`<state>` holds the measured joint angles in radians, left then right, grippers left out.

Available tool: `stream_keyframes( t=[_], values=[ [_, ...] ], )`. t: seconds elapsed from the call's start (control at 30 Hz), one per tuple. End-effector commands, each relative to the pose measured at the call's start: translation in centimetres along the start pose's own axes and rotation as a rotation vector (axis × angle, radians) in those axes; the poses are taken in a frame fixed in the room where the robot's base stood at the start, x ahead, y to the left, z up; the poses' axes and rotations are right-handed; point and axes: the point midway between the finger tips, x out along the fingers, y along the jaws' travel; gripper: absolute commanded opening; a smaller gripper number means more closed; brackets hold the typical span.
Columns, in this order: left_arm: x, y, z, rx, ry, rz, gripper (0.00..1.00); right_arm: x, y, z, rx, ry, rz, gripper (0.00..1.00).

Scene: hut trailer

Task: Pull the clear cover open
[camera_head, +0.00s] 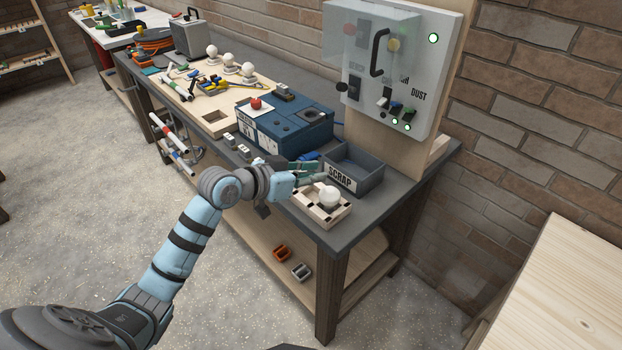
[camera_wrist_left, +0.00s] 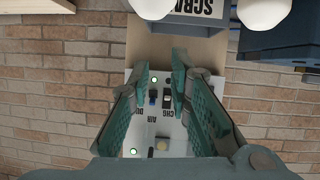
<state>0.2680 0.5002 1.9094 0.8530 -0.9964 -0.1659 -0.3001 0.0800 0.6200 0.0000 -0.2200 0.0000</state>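The clear cover (camera_head: 362,45) is a see-through box on the upper left of a pale wall panel (camera_head: 425,60), with a black handle (camera_head: 379,52) on its front. It looks closed over a red button, a yellow button and a dark switch. My left gripper (camera_head: 310,176) is over the bench beside the scrap bin, below and apart from the cover. In the left wrist view its green fingers (camera_wrist_left: 159,75) are open with nothing between them. The panel (camera_wrist_left: 172,128) shows upside down beyond them, and the cover is hard to make out there. My right gripper is not in view.
A grey scrap bin (camera_head: 367,163) and a wooden tray (camera_head: 325,213) holding a white ball lie close to my left gripper. A blue box (camera_head: 302,122) stands on the bench behind it. Switches and green lights sit below the cover. The air before the panel is clear.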

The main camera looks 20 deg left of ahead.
Motion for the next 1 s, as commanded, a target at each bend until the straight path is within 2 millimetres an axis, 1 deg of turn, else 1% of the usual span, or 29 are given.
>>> stream_keyframes(
  t=[0.1, 0.17, 0.57, 0.63, 0.67, 0.77, 0.8, 0.83, 0.87, 0.9, 0.97, 1.0],
  values=[
    [0.1, 0.1, 1.0, -0.005, -0.017, -0.006, 0.18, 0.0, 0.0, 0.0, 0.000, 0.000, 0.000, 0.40],
    [0.1, 0.1, 1.1, -0.006, -0.021, -0.007, 0.18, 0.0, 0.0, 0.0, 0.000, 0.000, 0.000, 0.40],
    [0.1, 0.1, 1.1, -0.006, -0.021, -0.008, 0.18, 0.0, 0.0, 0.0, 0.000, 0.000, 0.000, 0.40],
    [0.1, 0.3, 1.8, -0.006, -0.035, -0.009, 0.18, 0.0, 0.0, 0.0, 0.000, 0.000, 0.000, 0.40],
    [0.1, 0.6, 2.5, -0.006, -0.049, -0.011, 0.18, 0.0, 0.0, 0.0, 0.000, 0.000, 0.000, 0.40],
    [-0.5, 2.4, 7.3, -0.005, -0.151, -0.026, 0.18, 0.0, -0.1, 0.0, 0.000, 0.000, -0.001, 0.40],
    [-1.1, 3.4, 9.9, -0.006, -0.206, -0.038, 0.18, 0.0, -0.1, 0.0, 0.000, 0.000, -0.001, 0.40],
    [-1.7, 4.1, 11.9, -0.007, -0.252, -0.051, 0.18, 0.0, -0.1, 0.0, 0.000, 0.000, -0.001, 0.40],
    [-2.4, 4.7, 13.8, -0.010, -0.297, -0.064, 0.18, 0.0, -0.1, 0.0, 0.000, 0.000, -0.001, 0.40],
    [-3.5, 5.6, 16.2, -0.014, -0.355, -0.085, 0.18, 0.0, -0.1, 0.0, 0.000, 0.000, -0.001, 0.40],
    [-5.4, 6.7, 19.4, -0.026, -0.437, -0.120, 0.18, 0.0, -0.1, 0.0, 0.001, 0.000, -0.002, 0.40],
    [-6.8, 7.4, 21.2, -0.034, -0.487, -0.143, 0.18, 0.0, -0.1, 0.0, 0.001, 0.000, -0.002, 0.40]
  ],
)
